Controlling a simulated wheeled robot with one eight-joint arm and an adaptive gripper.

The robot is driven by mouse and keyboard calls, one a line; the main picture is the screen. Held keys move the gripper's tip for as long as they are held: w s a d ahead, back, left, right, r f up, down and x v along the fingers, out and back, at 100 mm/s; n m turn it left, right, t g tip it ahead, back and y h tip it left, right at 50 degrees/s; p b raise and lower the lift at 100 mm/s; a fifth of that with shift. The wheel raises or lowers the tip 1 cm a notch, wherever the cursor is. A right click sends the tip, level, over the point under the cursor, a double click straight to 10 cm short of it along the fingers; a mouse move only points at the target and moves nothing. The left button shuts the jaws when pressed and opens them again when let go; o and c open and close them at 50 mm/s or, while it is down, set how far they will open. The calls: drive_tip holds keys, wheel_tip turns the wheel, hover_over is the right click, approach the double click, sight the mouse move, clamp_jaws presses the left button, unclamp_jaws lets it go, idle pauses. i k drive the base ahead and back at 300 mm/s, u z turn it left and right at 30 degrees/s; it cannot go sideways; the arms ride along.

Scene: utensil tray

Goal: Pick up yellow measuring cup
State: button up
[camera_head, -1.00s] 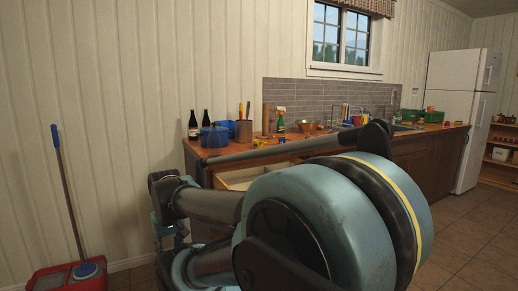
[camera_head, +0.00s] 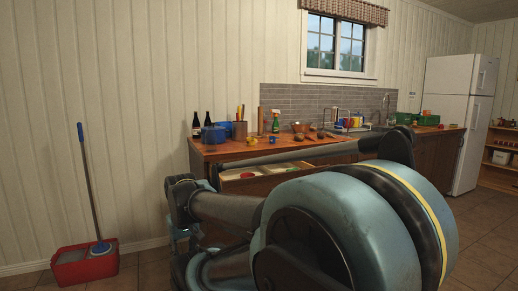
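A small yellow item (camera_head: 250,141) lies on the wooden counter, in front of the blue pot; it is too small to tell if it is the measuring cup. An open drawer (camera_head: 262,187) below the counter top holds small red, green and yellowish items, partly hidden by my arm. I cannot make out a measuring cup shape among them. My arm's large blue-grey joint and dark links fill the lower middle and cross in front of the counter. My gripper is not recognisable in this view.
A blue pot (camera_head: 213,134), dark bottles (camera_head: 196,125) and a green spray bottle (camera_head: 276,122) stand on the counter. A white fridge (camera_head: 459,124) is at the right. A red mop bucket (camera_head: 85,263) stands on the floor at the left. Floor between bucket and counter looks clear.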

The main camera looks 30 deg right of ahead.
sight(250, 141)
drive_tip(key=k, duration=0.8)
drive_tip(key=z, duration=0.9)
drive_tip(key=i, duration=1)
drive_tip(key=u, duration=0.05)
